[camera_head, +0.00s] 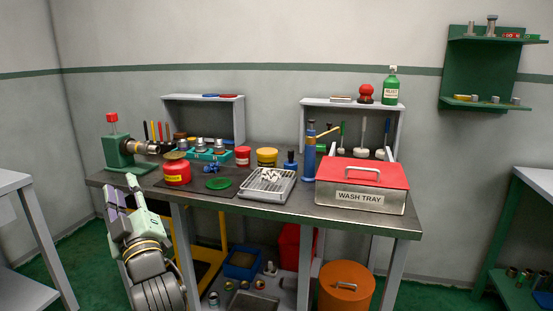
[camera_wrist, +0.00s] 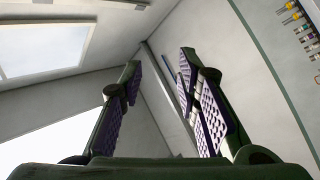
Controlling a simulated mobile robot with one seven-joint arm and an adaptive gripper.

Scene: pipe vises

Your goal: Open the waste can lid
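An orange can (camera_head: 346,287) stands on the floor under the front right of the workbench. Its flat orange lid, with a small dark handle, lies on top and looks shut. A smaller red can (camera_head: 177,173) with a yellow label and a brownish top stands on the bench at the left. No readable label tells me which one is the waste can. My gripper (camera_head: 126,192) is in front of the bench's left end, pointing up, apart from both cans. The wrist view shows my gripper (camera_wrist: 160,64) open and empty, its purple-padded fingers spread. Neither can shows there.
The bench (camera_head: 290,211) carries a wash tray (camera_head: 361,187) with a red lid, a metal parts tray (camera_head: 267,184) and a green vise (camera_head: 120,150). A blue bin (camera_head: 242,265) sits on the lower shelf. Bench legs stand near the orange can. Open floor lies at the right.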

